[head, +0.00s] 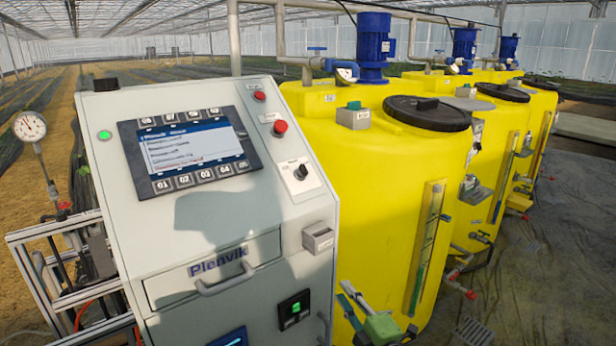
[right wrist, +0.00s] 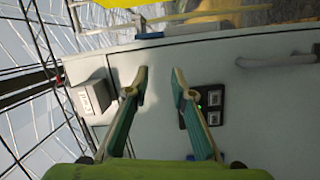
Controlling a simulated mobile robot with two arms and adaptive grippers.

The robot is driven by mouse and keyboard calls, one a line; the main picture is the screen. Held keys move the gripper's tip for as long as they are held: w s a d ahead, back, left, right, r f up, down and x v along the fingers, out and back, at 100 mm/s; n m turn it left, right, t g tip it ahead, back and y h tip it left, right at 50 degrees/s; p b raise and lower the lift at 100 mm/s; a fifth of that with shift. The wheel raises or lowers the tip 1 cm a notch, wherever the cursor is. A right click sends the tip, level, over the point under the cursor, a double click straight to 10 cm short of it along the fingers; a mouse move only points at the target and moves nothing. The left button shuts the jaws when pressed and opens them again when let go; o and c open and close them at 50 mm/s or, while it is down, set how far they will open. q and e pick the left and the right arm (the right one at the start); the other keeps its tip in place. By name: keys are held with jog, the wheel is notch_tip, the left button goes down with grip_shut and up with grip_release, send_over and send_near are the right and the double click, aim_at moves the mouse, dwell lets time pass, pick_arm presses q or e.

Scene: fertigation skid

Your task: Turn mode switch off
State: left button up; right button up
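The mode switch (head: 300,172) is a small black knob on a white plate, on the upper right of the grey control cabinet's sloped face (head: 250,215). Its exact setting is too small to read. My right gripper (head: 345,295) is low at the cabinet's right side, below the knob and apart from it. In the right wrist view my right gripper's two fingers (right wrist: 158,80) stand apart with nothing between them, in front of the cabinet panel (right wrist: 150,55). The knob cannot be made out in that view. My left gripper is not in view.
A display with buttons (head: 190,152), a red button (head: 280,127) and a small box (head: 318,238) sit on the cabinet. A drawer handle (head: 226,280) sticks out below. Yellow tanks (head: 370,180) stand close on the right. A pressure gauge (head: 30,126) is at left.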

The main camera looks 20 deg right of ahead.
aim_at(306, 169)
jog(key=s+a+r+n+y+b, duration=0.1)
jog(key=a+r+n+y, duration=0.3)
jog(key=r+n, duration=0.65)
jog(key=s+a+r+n+y, duration=0.1)
jog(key=a+r+n+y, duration=0.35)
jog(key=r, duration=1.15)
jog(key=w+d+r+n+g+h, duration=0.1)
jog(key=w+d+r+n+h, duration=0.1)
jog(key=d+r+n+h, duration=0.4)
jog(key=w+a+p, duration=0.1)
jog(key=w, duration=0.2)
jog(key=w+a+f+n+y+p, duration=0.1)
jog(key=w, duration=0.3)
jog(key=w+a+f+n+p, duration=0.1)
jog(key=w, duration=0.3)
jog(key=shift+w+a+f+y+p, duration=0.1)
jog(key=shift+w+a+y+p, duration=0.15)
jog(key=shift+y+p, duration=0.1)
jog(key=shift+w+a+f, duration=0.1)
jog(key=shift+w, duration=0.3)
grip_shut()
